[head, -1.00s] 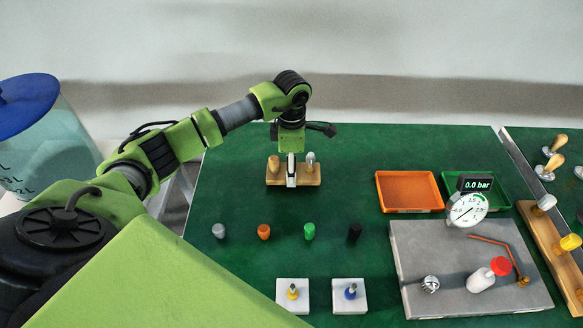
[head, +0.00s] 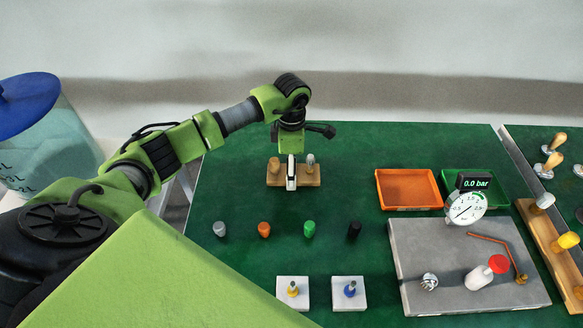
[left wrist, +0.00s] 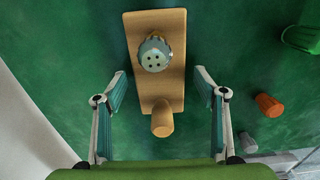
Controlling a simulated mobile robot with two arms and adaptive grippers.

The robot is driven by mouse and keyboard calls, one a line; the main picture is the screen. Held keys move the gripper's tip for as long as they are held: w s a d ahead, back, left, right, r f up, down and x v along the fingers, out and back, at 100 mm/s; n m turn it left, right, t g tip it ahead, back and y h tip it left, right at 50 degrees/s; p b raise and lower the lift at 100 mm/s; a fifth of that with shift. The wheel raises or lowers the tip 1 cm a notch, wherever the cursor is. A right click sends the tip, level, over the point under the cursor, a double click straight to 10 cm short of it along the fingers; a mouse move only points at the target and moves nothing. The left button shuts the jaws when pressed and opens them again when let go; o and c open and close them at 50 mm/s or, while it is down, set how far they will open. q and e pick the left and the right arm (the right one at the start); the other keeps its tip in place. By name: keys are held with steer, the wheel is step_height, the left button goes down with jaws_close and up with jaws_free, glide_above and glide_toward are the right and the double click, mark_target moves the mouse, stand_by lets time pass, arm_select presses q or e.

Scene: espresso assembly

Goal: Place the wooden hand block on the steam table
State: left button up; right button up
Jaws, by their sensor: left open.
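The wooden hand block (head: 306,180) is a pale plank lying near the back of the green table. It carries a wooden knob (head: 274,165) on the left and a metal-topped piece (head: 310,160) on the right. My left gripper (head: 291,184) points down over the middle of the plank. In the left wrist view the plank (left wrist: 155,95) lies lengthwise between the open fingers (left wrist: 160,74), with a gap on both sides. The metal piece there has a perforated face (left wrist: 154,54). My right gripper is out of view. I cannot tell which surface is the steam table.
Several coloured knobs (head: 309,229) stand in front of the block. An orange tray (head: 408,203) and a grey slab (head: 420,245) with a gauge (head: 466,207) are to the right. A second green table (head: 520,143) with wooden-handled tools adjoins at far right. Green surface around the block is clear.

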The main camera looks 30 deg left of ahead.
arm_select(q)
step_height(320, 180, up, 12)
steer(key=b, duration=0.2)
steer(key=shift+f, duration=0.1)
stand_by(0.5)
